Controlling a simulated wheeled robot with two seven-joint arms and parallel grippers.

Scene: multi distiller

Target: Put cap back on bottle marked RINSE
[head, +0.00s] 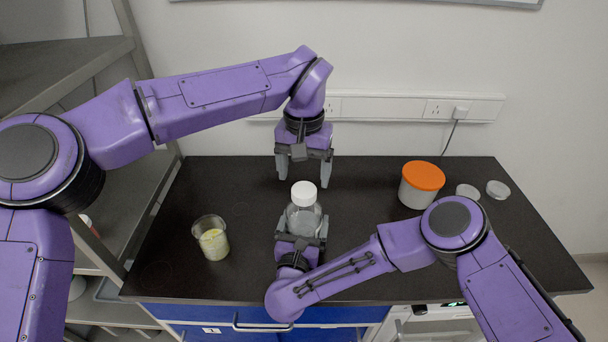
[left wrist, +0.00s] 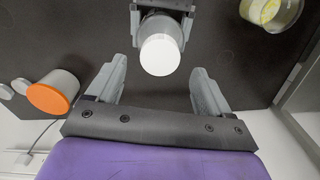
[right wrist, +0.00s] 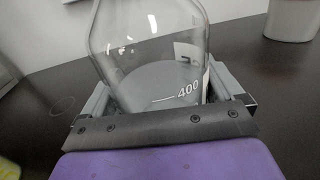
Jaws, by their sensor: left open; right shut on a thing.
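A clear glass bottle (head: 303,217) stands upright near the front middle of the dark bench. A white cap (head: 304,193) sits on its top; the left wrist view shows the cap (left wrist: 161,55) from above. I cannot tell whether it is screwed tight. My right gripper (head: 301,232) is shut on the bottle low down, from the front. In the right wrist view the glass (right wrist: 150,50) shows a "400" mark; no RINSE label is readable. My left gripper (head: 305,172) is open and empty, behind and above the cap, apart from it.
A beaker (head: 211,238) with pale yellow contents stands to the left. The bench (head: 190,190) is clear at the back left. Wall sockets (head: 440,108) are behind.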

